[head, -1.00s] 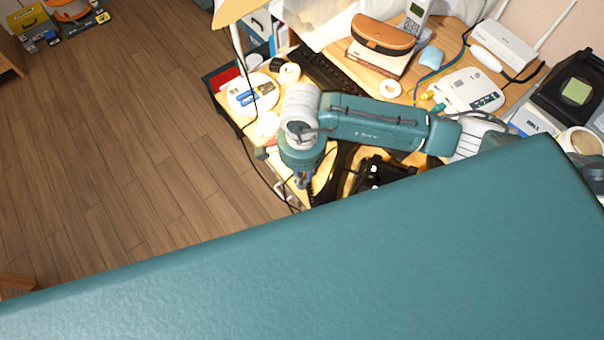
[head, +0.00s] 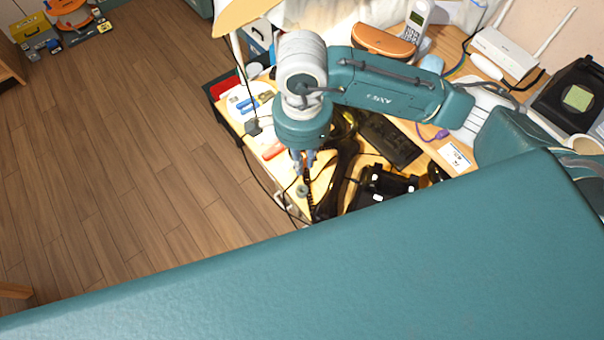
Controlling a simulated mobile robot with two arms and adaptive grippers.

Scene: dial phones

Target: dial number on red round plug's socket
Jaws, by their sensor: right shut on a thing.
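My right gripper (head: 303,163) points down over the near left part of the desk. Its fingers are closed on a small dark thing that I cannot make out. A black coiled cord (head: 309,190) runs down just below the fingertips. A dark, curved, handset-like thing (head: 346,160) lies just right of the gripper. A black phone-like device (head: 382,184) sits further right, partly hidden by my own teal body. I cannot make out a red round plug or its socket. My left gripper is not in view.
A black keyboard (head: 390,140) lies beyond the black device, partly under my arm. A cordless phone (head: 418,20), an orange-brown case (head: 383,41) and a white router (head: 503,52) stand at the back. Wooden floor (head: 130,150) is open at left.

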